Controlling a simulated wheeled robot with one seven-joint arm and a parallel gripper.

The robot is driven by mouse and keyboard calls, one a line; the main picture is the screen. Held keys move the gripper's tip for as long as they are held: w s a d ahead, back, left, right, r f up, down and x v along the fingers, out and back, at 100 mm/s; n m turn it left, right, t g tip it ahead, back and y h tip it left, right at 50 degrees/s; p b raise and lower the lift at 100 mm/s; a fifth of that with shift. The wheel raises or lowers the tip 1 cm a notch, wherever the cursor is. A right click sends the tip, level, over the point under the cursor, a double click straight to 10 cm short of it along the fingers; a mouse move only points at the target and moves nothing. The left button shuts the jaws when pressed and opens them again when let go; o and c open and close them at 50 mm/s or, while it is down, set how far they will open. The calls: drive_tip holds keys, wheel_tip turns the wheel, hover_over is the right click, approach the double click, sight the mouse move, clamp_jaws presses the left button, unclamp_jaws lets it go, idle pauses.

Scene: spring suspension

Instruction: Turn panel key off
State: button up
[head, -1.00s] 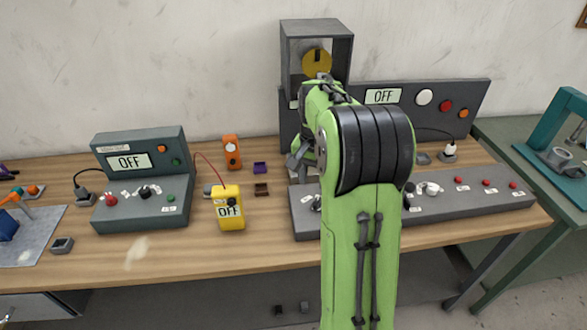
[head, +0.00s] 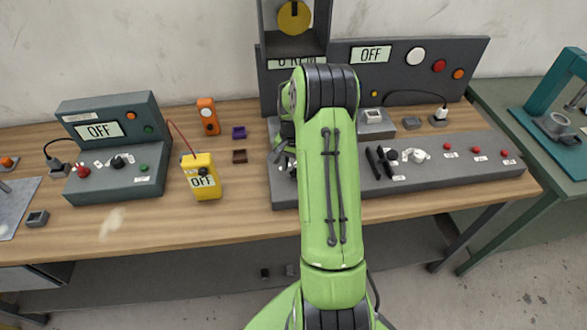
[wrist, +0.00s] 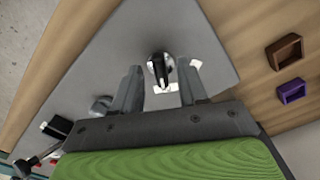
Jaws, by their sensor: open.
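In the wrist view a black knob-like key (wrist: 158,66) with a pale ring and white labels stands on the grey console top (wrist: 100,65). My gripper (wrist: 159,72) is open, with one finger on each side of the key and visible gaps to it. In the head view my gripper (head: 284,152) is at the console's left end, partly hidden by my arm, and the key cannot be made out there.
Black levers (head: 379,162) and a white knob (head: 418,156) stand right of my arm on the console. A yellow meter (head: 201,176) and a smaller grey control box (head: 115,150) stand to the left. Small purple (wrist: 291,91) and brown (wrist: 285,52) trays lie beside the console.

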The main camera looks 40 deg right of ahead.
drive_tip(key=shift+d+f, duration=0.1)
drive_tip(key=shift+f, duration=0.75)
drive_tip(key=shift+c, duration=0.4)
clamp_jaws()
drive_tip(key=n, duration=0.3)
drive_tip(key=n+b, duration=0.1)
drive_tip(key=n, duration=0.1)
drive_tip(key=shift+s+d+n, duration=0.15)
drive_tip(key=shift+n, duration=0.25)
drive_tip(key=n, duration=0.3)
drive_tip(key=n+b, duration=0.1)
drive_tip(key=n, duration=0.1)
drive_tip(key=shift+d+r+n, duration=0.1)
drive_tip(key=shift+d+n, duration=0.1)
drive_tip(key=shift+n, duration=0.5)
